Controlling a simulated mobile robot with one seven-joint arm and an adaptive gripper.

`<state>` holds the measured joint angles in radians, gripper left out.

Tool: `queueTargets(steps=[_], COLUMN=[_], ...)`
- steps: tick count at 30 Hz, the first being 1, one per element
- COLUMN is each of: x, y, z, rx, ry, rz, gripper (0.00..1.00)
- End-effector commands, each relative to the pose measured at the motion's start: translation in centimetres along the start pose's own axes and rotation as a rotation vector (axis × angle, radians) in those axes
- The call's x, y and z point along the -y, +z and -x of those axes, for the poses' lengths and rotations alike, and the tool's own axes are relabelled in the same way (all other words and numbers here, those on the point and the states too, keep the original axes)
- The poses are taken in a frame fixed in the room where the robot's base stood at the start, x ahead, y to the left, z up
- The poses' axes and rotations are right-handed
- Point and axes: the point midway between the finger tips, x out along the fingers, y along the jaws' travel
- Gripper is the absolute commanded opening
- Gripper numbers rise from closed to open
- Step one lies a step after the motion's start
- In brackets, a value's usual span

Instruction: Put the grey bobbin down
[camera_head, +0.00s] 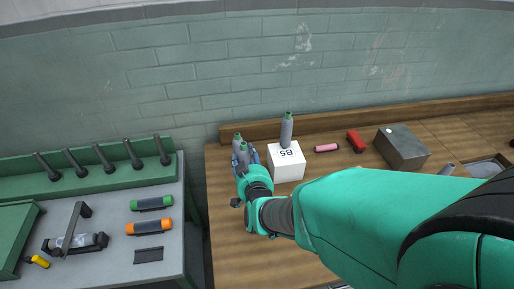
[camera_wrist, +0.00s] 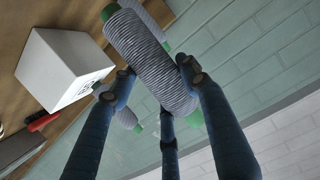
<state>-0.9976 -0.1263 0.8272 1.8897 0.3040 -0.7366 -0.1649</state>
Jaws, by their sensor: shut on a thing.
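My gripper (camera_head: 247,160) is at the left end of the wooden table, just left of a white box. In the wrist view its blue fingers (camera_wrist: 160,82) are closed around a grey bobbin (camera_wrist: 150,62) with green ends. The held bobbin also shows in the head view (camera_head: 243,154), partly hidden by the fingers. A second grey bobbin (camera_head: 237,139) stands close behind it. Another grey bobbin (camera_head: 286,131) stands upright on the white box (camera_head: 288,166), which is marked B5. Whether the held bobbin touches the table is hidden.
A pink spool (camera_head: 326,148), a red object (camera_head: 355,142) and a dark grey metal box (camera_head: 402,148) lie to the right on the table. A grey bench (camera_head: 170,205) with green and orange spools stands left across a gap. My arm covers the table's front.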

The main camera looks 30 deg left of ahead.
Motion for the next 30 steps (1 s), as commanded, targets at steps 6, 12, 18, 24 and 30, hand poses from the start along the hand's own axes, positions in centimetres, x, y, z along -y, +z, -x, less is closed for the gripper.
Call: queueTargets(steps=[6,12,18,24,30], x=[-0.2,-2.0,-5.9,-10.5,-14.0], y=[-0.1,-0.7,-1.7,-2.4,-2.7], z=[0.1,1.3,4.1,7.8,11.1], rx=[-0.001,-0.002,-0.002,-0.001,0.001], ry=[0.002,0.025,0.076,0.14,0.193], rz=[-0.001,-0.004,-0.014,-0.023,-0.032], gripper=[0.17,0.17,0.17,0.17,0.17])
